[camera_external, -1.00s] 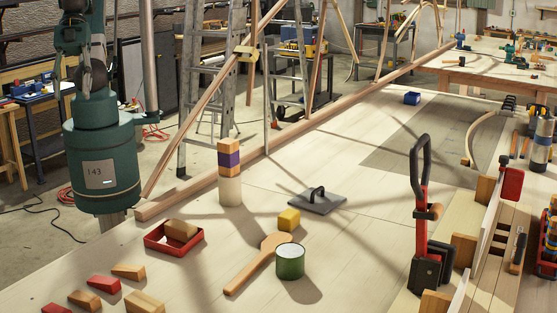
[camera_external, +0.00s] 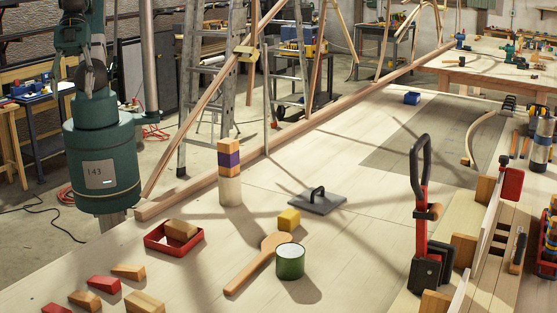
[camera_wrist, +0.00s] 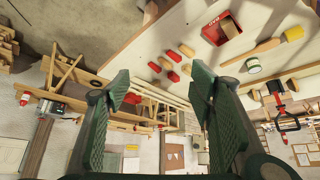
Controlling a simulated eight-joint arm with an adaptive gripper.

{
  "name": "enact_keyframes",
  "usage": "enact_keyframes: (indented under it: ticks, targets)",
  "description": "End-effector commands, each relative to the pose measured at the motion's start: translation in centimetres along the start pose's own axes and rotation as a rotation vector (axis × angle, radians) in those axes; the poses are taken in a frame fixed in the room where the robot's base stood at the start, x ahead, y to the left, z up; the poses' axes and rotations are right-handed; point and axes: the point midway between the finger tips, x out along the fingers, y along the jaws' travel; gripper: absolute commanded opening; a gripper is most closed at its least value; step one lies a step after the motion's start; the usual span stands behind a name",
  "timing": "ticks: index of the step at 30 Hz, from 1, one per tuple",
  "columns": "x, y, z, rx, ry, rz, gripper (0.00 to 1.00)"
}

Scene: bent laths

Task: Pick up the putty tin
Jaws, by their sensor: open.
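The putty tin looks to be the dark green, round, pale-topped tin (camera_external: 290,262) standing upright on the pale bench, right of a wooden paddle (camera_external: 255,268). In the wrist view the tin (camera_wrist: 254,66) is right of my gripper and farther off, seen beyond the right finger. My gripper (camera_wrist: 160,92) has its two ridged green fingers wide apart with nothing between them. It is well away from the tin. In the external view my gripper is out of frame.
A yellow block (camera_external: 289,219) stands just behind the tin, and a grey float (camera_external: 317,200) lies farther back. A red tray (camera_external: 158,247) and a block stack (camera_external: 229,172) are to the left. A tall red-and-black clamp (camera_external: 421,220) stands to the right.

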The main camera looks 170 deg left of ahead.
Motion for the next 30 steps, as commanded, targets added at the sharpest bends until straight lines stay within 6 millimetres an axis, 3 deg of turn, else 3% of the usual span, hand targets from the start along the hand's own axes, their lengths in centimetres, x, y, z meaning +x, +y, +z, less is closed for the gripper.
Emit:
enact_keyframes:
  ticks: [17, 30]
  targets:
    - [0.2, -0.3, -0.7, -0.021, -0.007, -0.004, 0.62]
    - [2.3, -2.5, -5.6, -0.183, -0.065, -0.035, 0.62]
